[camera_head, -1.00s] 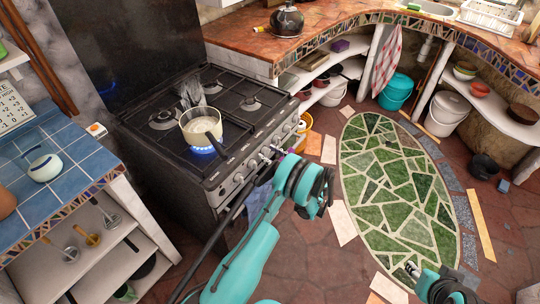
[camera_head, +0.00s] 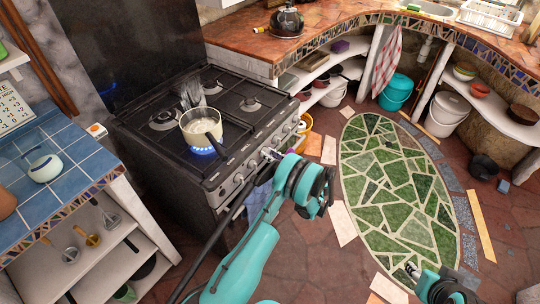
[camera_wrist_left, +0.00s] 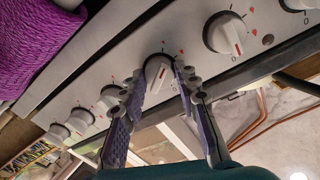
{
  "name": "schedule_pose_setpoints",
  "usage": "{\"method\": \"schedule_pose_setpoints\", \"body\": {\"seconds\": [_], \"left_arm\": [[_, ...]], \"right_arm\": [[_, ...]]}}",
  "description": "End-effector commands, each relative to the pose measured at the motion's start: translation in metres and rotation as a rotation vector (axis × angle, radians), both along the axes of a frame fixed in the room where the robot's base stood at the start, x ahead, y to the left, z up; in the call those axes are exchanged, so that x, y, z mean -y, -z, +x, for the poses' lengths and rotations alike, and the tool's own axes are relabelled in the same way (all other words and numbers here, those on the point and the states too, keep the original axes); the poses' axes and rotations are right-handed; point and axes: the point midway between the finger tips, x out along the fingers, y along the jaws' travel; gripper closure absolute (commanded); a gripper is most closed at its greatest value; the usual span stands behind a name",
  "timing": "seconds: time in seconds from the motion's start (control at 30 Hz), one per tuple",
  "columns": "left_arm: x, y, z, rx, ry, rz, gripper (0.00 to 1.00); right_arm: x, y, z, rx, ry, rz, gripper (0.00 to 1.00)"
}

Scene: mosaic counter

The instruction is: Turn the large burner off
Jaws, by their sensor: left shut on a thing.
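The black stove (camera_head: 170,125) stands at the left with a row of knobs along its front panel. My left gripper (camera_head: 269,153) is at the front panel. In the left wrist view, the purple fingers of the left gripper (camera_wrist_left: 160,82) are shut on the sides of a white stove knob (camera_wrist_left: 156,70) with a red mark. My right gripper (camera_head: 411,268) is low at the right, away from the stove; its fingers are too small to read.
Other knobs (camera_wrist_left: 225,33) sit on both sides of the held one. A blue-tiled counter (camera_head: 75,150) is left of the stove. A curved counter (camera_head: 345,20) runs behind to the right. The floor around the green oval mosaic (camera_head: 395,185) is mostly clear.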

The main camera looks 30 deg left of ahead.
Motion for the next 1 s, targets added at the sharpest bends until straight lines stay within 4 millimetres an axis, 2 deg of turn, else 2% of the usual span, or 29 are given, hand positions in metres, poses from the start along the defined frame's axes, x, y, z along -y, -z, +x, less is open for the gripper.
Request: {"method": "schedule_pose_setpoints", "body": {"seconds": [1.0], "left_arm": [[-0.0002, -0.0010, 0.0023, -0.962, -0.001, 0.077, 0.98]], "right_arm": [[0.0000, 0.0000, 0.0000, 0.000, 0.000, 0.000, 0.60]]}}
